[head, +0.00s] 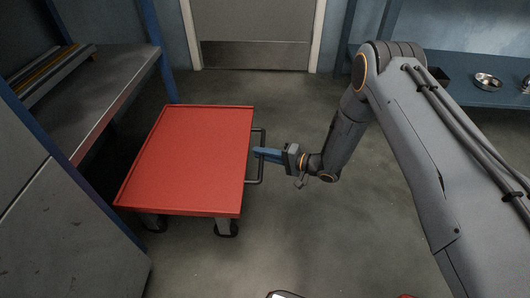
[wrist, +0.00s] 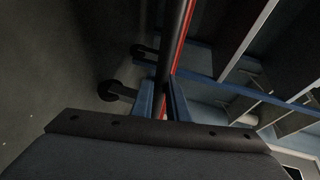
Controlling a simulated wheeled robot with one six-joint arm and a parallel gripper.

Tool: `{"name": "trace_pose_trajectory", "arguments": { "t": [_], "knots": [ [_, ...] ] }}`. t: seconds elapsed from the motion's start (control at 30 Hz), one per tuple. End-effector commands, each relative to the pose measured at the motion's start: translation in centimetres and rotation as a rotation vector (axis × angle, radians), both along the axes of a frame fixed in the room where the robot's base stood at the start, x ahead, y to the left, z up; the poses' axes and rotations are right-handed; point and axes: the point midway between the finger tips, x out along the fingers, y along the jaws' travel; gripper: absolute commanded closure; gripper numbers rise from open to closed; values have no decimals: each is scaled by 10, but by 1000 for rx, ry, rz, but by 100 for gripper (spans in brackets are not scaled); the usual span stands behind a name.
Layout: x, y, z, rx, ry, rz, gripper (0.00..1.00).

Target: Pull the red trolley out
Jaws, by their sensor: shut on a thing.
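The red trolley (head: 192,158) stands on the floor left of the middle in the head view, with a flat red top and dark wheels. Its dark handle (head: 262,171) sticks out from the right side. My gripper (head: 258,153) reaches it from the right, with blue fingers shut on the handle bar. In the wrist view the dark handle bar (wrist: 177,40) runs between the two blue fingers (wrist: 165,104). The trolley's red edge (wrist: 185,35) shows just behind the bar. The fingertips' exact contact is partly hidden.
A grey shelf (head: 110,85) with blue posts stands close on the trolley's left. A grey cabinet (head: 60,215) is at the front left. A blue bench (head: 480,92) with a metal bowl (head: 487,81) is at the back right. The floor (head: 300,235) right of the trolley is clear.

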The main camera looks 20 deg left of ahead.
Motion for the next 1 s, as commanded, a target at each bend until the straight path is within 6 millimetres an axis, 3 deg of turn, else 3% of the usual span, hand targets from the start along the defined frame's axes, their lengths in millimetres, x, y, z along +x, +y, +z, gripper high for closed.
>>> {"name": "trace_pose_trajectory", "arguments": {
  "t": [0.23,0.27,0.37,0.7,1.0],
  "knots": [
    [-2,-2,-1,-2,4,2,100],
    [-2,-2,-2,-2,3,1,81],
    [-1,-2,-1,-2,3,0,67],
    [1,-6,1,-1,1,-3,67],
    [-4,-50,10,-1,2,-6,67]
  ]
}}
